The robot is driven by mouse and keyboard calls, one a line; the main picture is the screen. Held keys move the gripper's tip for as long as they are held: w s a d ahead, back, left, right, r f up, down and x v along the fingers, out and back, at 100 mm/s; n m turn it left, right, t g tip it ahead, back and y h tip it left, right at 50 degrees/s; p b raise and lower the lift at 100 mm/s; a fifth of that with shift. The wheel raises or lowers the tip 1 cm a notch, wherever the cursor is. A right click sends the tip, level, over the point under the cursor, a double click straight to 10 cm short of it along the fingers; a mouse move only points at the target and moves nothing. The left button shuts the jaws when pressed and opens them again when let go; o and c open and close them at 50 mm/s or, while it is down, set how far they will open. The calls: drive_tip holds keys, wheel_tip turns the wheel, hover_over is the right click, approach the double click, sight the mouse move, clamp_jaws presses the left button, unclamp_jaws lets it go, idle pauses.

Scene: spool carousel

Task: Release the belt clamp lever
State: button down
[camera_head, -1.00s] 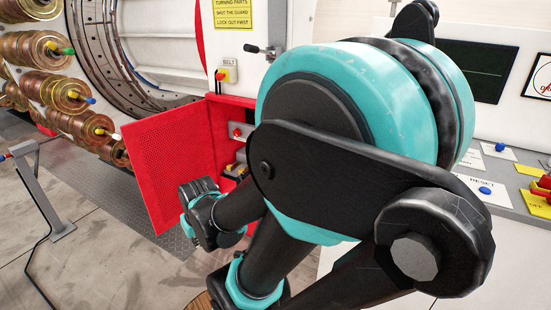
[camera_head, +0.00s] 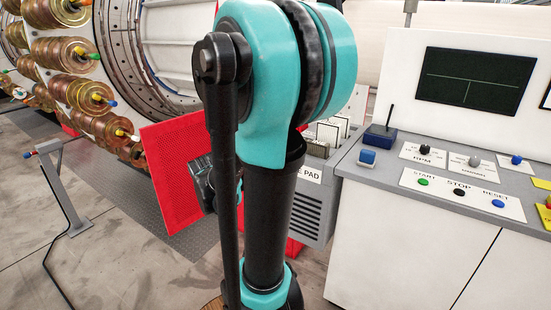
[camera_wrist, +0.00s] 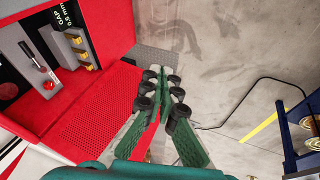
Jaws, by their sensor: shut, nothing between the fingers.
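In the head view, my gripper (camera_head: 203,180) is only partly visible behind my arm, near the door. The cabinet interior is hidden there.
The perforated red door (camera_head: 172,150) stands open; it also fills the lower left of the wrist view (camera_wrist: 100,110). Yellow blocks (camera_wrist: 76,40) sit inside the cabinet. Copper spools (camera_head: 75,55) are at the left. A control console (camera_head: 390,160) stands at the right.

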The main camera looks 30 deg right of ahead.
drive_tip(key=w+d+f+n+h, duration=0.2)
drive_tip(key=w+d+n+h, duration=0.6)
drive_tip(key=w+d, duration=1.8)
drive_tip(key=w+d+f+n+h, duration=0.2)
drive_tip(key=w+d+f+n, duration=0.3)
drive_tip(key=d+f, duration=0.2)
drive_tip(key=w+d+f+n+t+h, duration=0.1)
drive_tip(key=w+d+f+n+h, duration=0.1)
drive_tip(key=w+d+f+n, duration=0.4)
drive_tip(key=d+f, duration=0.2)
drive_tip(key=d, duration=0.1)
drive_tip(key=shift+w+d+f+n+h, duration=0.2)
drive_tip(key=shift+w+f+n+h, duration=0.05)
drive_tip(key=shift+n+h, duration=0.05)
drive_tip(key=shift+d, duration=0.15)
drive_tip(key=w+d+r, duration=0.2)
drive_tip(key=w+d, duration=0.1)
drive_tip(key=d, duration=0.5)
drive_tip(key=shift+w+r, duration=0.2)
drive_tip(key=shift+r, duration=0.1)
